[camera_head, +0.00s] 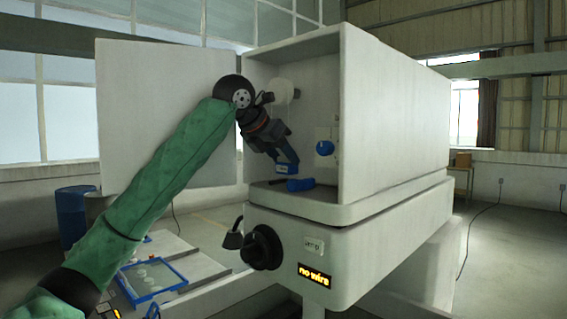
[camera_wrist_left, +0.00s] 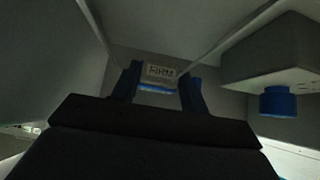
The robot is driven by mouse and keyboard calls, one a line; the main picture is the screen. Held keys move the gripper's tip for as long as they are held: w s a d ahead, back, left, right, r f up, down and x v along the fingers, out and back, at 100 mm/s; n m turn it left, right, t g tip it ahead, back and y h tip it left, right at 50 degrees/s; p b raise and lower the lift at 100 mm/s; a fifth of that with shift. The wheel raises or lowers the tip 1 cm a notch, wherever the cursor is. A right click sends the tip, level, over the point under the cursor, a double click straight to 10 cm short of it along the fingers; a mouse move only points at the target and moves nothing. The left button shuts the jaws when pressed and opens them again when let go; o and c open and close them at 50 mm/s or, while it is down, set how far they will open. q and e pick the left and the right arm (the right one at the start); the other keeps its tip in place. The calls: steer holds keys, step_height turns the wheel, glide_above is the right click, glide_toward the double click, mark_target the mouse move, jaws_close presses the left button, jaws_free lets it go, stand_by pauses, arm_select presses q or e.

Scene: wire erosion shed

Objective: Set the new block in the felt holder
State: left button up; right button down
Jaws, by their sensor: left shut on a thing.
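My left gripper (camera_head: 286,166) reaches into the open white cabinet of the machine, pointing down and to the right. In the left wrist view its two blue fingers (camera_wrist_left: 160,84) are shut on a small grey block (camera_wrist_left: 158,73) marked "FIRM", with a blue lower edge. In the head view a small blue piece (camera_head: 300,184) sits low, just above the cabinet floor, close to the fingertips; I cannot tell whether it touches them. I cannot make out the felt holder for certain. My right gripper is out of view.
A blue knob (camera_head: 324,148) is on the inner wall, right of the gripper. A grey housing with a blue cylinder (camera_wrist_left: 278,101) is at right in the left wrist view. The machine front has a black knob (camera_head: 262,247) and a "no wire" display (camera_head: 314,275). A blue-edged tray (camera_head: 152,276) lies lower left.

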arm_select(q)
step_height(320, 180, down, 2)
steer(key=shift+p, duration=1.05)
steer(key=shift+w+f, duration=0.15)
steer(key=shift+f, duration=0.15)
steer(key=shift+d, duration=0.1)
steer(key=shift+f, duration=0.15)
steer(key=o, duration=1.1)
steer(key=shift+c, duration=0.2)
